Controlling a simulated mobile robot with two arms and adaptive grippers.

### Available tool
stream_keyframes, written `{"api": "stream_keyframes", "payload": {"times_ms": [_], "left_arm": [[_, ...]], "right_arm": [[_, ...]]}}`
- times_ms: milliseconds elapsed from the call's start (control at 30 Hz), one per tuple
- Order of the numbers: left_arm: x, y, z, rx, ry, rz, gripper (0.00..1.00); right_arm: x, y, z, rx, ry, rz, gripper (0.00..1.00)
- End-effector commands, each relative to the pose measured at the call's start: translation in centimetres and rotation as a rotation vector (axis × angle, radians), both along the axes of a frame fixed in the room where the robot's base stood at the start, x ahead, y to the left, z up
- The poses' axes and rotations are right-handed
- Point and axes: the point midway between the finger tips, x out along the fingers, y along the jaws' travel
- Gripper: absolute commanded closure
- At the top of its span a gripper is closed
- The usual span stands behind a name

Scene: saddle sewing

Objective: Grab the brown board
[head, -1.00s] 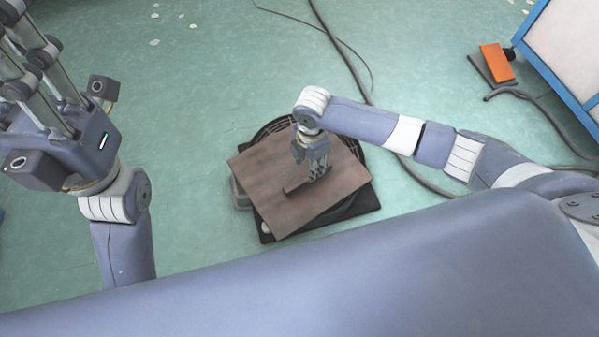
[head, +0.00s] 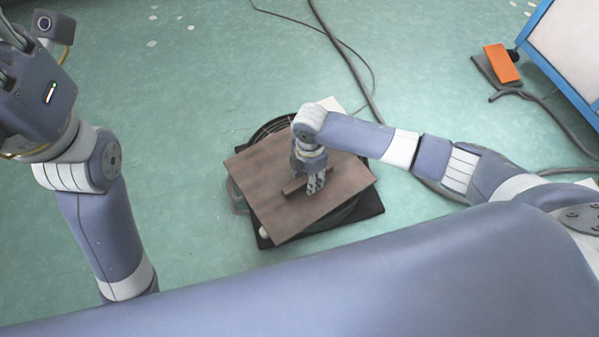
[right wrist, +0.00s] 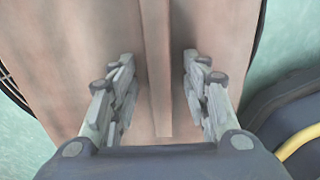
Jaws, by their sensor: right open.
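The brown board (head: 265,195) lies tilted across a black round-grilled unit on the floor in the head view. A narrow raised brown strip (head: 293,187) stands on its top face. My right gripper (head: 315,184) points down at the board, close to this strip. In the right wrist view, the strip (right wrist: 157,65) runs between the two open fingers (right wrist: 160,90), with a gap on each side. The board (right wrist: 90,50) fills most of that view. My left gripper (head: 10,45) is at the top left edge, away from the board, with its fingers mostly cut off.
The black unit (head: 372,205) sticks out under the board. Dark cables (head: 345,55) run over the green floor behind it. An orange pedal (head: 501,63) and a blue-edged cabinet (head: 560,68) stand at the upper right. The floor left of the board is clear.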

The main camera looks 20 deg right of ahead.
Motion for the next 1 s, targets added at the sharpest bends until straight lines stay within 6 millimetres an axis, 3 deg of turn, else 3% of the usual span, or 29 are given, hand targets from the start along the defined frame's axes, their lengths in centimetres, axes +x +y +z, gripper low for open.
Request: {"api": "stream_keyframes", "payload": {"times_ms": [100,300,767,1000], "left_arm": [[0.0,0.0,0.0,0.000,0.000,0.000,0.60],[0.0,0.0,0.0,0.000,0.000,0.000,0.60],[0.0,0.0,0.3,-0.001,-0.001,-0.001,0.60],[0.9,0.2,-0.4,-0.003,0.052,-0.002,0.60]], "right_arm": [[0.0,0.0,0.0,0.000,0.000,0.000,0.57],[0.0,0.0,0.0,0.000,0.000,0.000,1.00],[0.1,0.1,0.6,0.002,-0.003,0.000,1.00],[0.2,0.1,2.8,0.004,-0.004,0.000,1.00]]}}
